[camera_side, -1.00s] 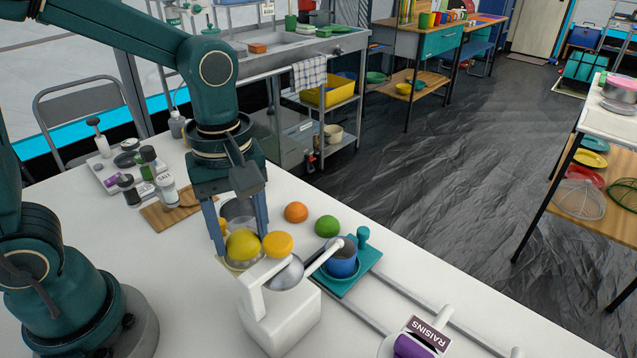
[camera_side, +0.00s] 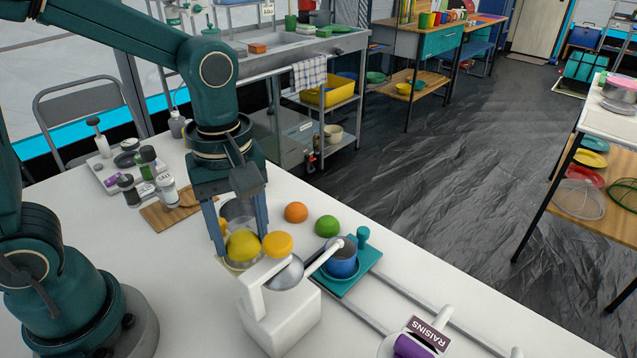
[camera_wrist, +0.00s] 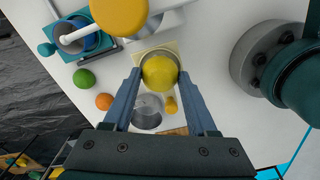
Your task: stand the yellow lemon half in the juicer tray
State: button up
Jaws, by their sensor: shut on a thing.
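The yellow lemon half (camera_side: 243,245) sits between the two fingers of my gripper (camera_side: 240,243), which is shut on it. It looks domed side up. In the wrist view the lemon half (camera_wrist: 159,72) lies between the blue-grey fingertips. A pale yellow tray (camera_wrist: 169,47) shows under and around it; I cannot tell whether the lemon half touches it. The white juicer (camera_side: 280,315) stands just in front, with an orange-yellow round piece (camera_side: 278,244) above its metal bowl (camera_side: 287,275). The lemon half's underside is hidden.
A metal cup (camera_wrist: 147,111) stands close behind the lemon half. An orange (camera_side: 296,212) and a green lime (camera_side: 327,226) lie to the right. A blue cup (camera_side: 342,262) stands on a teal stand. A raisins container (camera_side: 425,335) is at the front right. Seasoning jars stand at left.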

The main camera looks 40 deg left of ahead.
aim_at(241, 238)
jog(key=shift+f, duration=0.6)
jog(key=o, duration=0.7)
jog(key=shift+w+r, duration=0.1)
jog(key=shift+r, duration=0.05)
jog(key=shift+r, duration=5.4)
jog(key=s+a+f+m+t, duration=0.1)
jog(key=m+t, duration=0.1)
jog(key=m, duration=0.2)
jog(key=s+a+f+m+t, duration=0.1)
jog(key=s+m, duration=0.1)
jog(key=m, duration=0.3)
jog(key=s+a+f+m+t, duration=0.1)
jog(key=s+f+m+t, duration=0.1)
jog(key=m, duration=0.2)
jog(key=shift+a+t, duration=0.1)
jog(key=shift+t, duration=0.2)
